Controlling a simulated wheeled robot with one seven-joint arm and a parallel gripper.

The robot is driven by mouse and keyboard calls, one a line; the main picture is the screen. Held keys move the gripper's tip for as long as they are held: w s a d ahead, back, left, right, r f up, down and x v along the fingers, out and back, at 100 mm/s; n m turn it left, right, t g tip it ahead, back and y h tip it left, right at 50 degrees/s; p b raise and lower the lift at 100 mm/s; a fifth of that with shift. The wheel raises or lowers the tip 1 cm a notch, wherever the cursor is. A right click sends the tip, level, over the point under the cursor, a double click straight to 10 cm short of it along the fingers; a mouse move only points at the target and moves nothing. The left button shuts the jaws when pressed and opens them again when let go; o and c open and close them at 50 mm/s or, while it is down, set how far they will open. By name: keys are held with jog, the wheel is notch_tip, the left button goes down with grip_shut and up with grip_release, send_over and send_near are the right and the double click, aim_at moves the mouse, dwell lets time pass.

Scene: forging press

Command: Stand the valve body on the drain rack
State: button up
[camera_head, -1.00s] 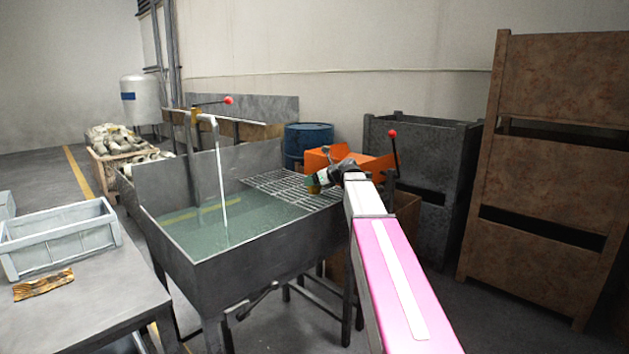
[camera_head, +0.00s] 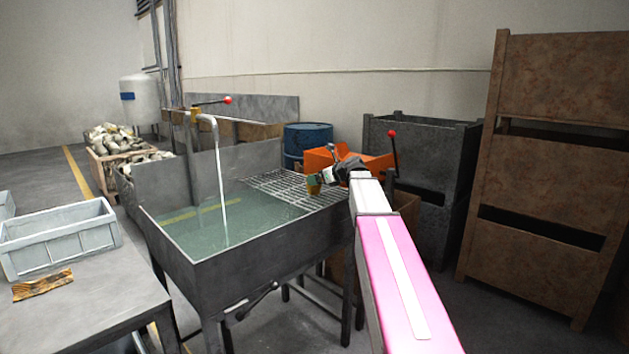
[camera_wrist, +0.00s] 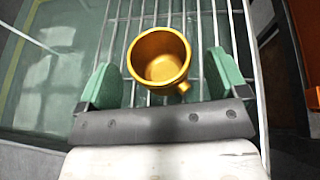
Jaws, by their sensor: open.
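The valve body (camera_wrist: 160,60) is a brass cup-like piece with a round open top and a small side stub. In the wrist view it stands upright on the bars of the drain rack (camera_wrist: 207,18), between my gripper's two green fingers. My gripper (camera_wrist: 165,80) is open, with a gap visible on each side of the valve body. In the head view the valve body (camera_head: 314,185) shows small at the tip of my gripper (camera_head: 322,180), over the right part of the drain rack (camera_head: 275,184). Its base is hidden there.
The wash sink (camera_head: 240,260) holds greenish water, with a running tap (camera_head: 215,150) at left. An orange box (camera_head: 370,165) and a red-knobbed lever (camera_head: 393,150) stand close behind my gripper. A grey bin (camera_head: 60,238) sits on a table at left.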

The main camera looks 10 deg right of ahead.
jog(key=v, duration=0.9)
jog(key=shift+c, duration=0.3)
dwell(0.8)
